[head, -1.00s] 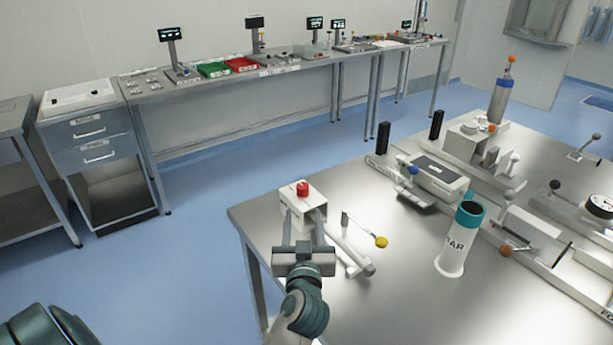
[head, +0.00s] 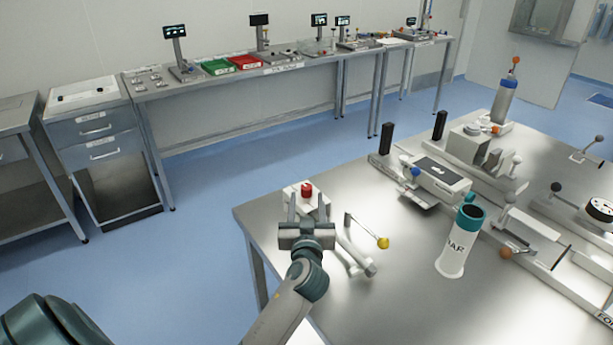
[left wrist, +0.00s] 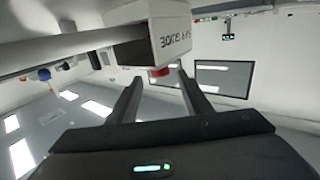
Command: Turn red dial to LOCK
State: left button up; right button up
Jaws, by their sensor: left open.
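The red dial (head: 306,190) sits on a small white box (head: 296,188) near the left corner of the steel table. My left gripper (head: 307,208) is open in front of the box, its two fingers pointing toward it with the dial showing between and beyond them. In the left wrist view the picture is turned over: the white box (left wrist: 170,28) with dark lettering is above, and the red dial (left wrist: 160,71) shows between the open fingertips. I cannot tell whether the fingers touch it. The dial's setting is not readable. My right gripper is not in view.
A yellow-knobbed lever (head: 383,242) and a grey cylindrical bar lie right of the gripper. A white canister (head: 455,250) with a teal rim stands farther right. Rails and fixtures (head: 440,178) fill the table's right side. The table's front middle is clear.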

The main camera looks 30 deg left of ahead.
aim_at(306, 184)
pick_arm(q)
jog(key=p+x, duration=0.2)
jog(key=x, duration=0.8)
jog(key=c, duration=1.1)
